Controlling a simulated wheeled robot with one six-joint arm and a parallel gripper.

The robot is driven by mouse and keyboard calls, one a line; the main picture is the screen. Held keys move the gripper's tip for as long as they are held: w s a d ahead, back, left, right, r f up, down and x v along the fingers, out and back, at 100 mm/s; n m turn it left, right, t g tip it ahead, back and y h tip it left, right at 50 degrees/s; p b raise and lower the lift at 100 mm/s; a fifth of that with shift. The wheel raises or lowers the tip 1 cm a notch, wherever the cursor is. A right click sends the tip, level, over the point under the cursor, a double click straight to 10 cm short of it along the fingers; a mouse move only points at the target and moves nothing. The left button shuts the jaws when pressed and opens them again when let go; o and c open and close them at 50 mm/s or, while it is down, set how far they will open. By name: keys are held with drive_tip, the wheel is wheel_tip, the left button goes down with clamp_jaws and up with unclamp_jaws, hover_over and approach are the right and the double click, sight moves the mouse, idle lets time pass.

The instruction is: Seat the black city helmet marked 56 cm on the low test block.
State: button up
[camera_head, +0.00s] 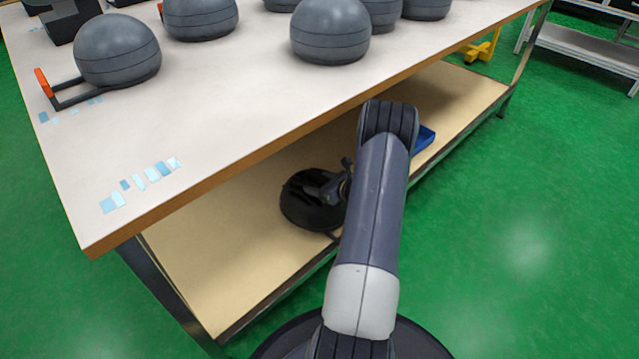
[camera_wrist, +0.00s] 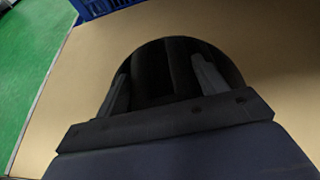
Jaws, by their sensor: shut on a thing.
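A black helmet (camera_head: 308,214) rests on or just above the wooden lower shelf under the table; I cannot tell which. My gripper (camera_head: 325,187) reaches in under the table and is shut on it. In the wrist view the dark round helmet (camera_wrist: 172,52) fills the space around my two fingers (camera_wrist: 163,85). No 56 cm mark is readable on it. Grey dome-shaped blocks stand on the tabletop, one at the left (camera_head: 117,50) beside an orange-tipped bracket, another at the front right (camera_head: 330,31). I cannot tell which is the low test block.
The white tabletop (camera_head: 215,110) with its brown edge overhangs the lower shelf (camera_head: 190,240). A blue crate (camera_head: 424,138) is on the shelf to the right, also in the wrist view (camera_wrist: 95,7). Light-blue labels (camera_head: 140,182) mark the clear front-left tabletop. A table leg (camera_head: 160,290) stands left.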

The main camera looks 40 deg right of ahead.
drive_tip(key=shift+f+b, duration=0.55)
idle(0.4)
drive_tip(key=o, duration=1.6)
drive_tip(key=c, duration=0.4)
drive_tip(key=shift+o, duration=0.2)
drive_tip(key=shift+r, duration=0.25)
drive_tip(key=shift+r+p, duration=0.6)
drive_tip(key=shift+r, duration=0.15)
drive_tip(key=shift+r, duration=0.2)
